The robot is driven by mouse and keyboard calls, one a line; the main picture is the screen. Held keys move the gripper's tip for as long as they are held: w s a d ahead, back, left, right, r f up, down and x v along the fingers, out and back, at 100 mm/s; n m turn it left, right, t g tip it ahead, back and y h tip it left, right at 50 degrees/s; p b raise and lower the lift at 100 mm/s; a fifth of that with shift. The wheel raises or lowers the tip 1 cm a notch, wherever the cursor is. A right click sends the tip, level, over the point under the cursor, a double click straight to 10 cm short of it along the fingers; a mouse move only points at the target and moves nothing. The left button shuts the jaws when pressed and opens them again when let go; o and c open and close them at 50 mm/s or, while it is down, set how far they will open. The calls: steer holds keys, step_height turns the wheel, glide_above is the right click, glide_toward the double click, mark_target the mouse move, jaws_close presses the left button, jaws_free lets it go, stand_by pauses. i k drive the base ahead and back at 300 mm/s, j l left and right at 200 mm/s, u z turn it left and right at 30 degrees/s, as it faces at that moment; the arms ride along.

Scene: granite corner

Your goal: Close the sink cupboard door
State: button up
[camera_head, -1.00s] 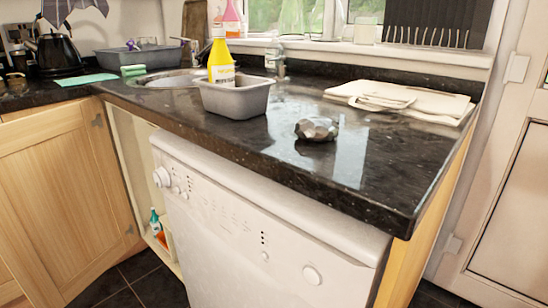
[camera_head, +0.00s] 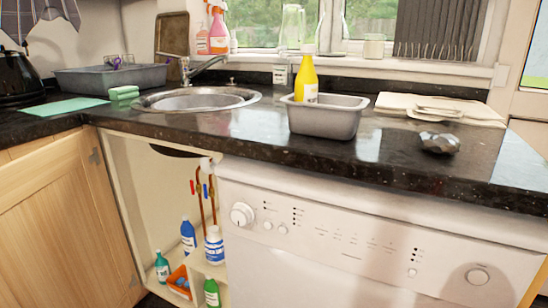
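The sink cupboard (camera_head: 137,165) stands open under the sink (camera_head: 197,99), left of the white dishwasher. Its inside shows pipes, several bottles and an orange container. A wooden door (camera_head: 68,215) with hinges along its right edge stands at the left of the opening. It appears to be the cupboard's door, swung wide open. Its lower and left parts run out of the frame, and no handle shows. My gripper is not in view.
The white dishwasher (camera_head: 340,248) fills the lower right under the black granite worktop (camera_head: 250,139). A grey tub (camera_head: 327,121) with a yellow bottle (camera_head: 306,79), folded cloths (camera_head: 440,106) and a crumpled silvery object (camera_head: 439,142) lie on the worktop. A blue bottle (camera_head: 188,236) stands in the cupboard.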

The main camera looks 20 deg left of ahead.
mark_target(63, 244)
steer(key=k+j, duration=0.1)
steer(key=j, duration=0.5)
steer(key=k+j, duration=0.15)
steer(key=j, duration=0.45)
steer(key=k+j+u, duration=0.1)
steer(key=j, duration=0.45)
steer(key=k+j, duration=0.15)
steer(key=j, duration=0.45)
steer(key=k+j, duration=0.1)
steer(key=j, duration=0.5)
steer(key=k+j+u, duration=0.1)
steer(key=j, duration=0.5)
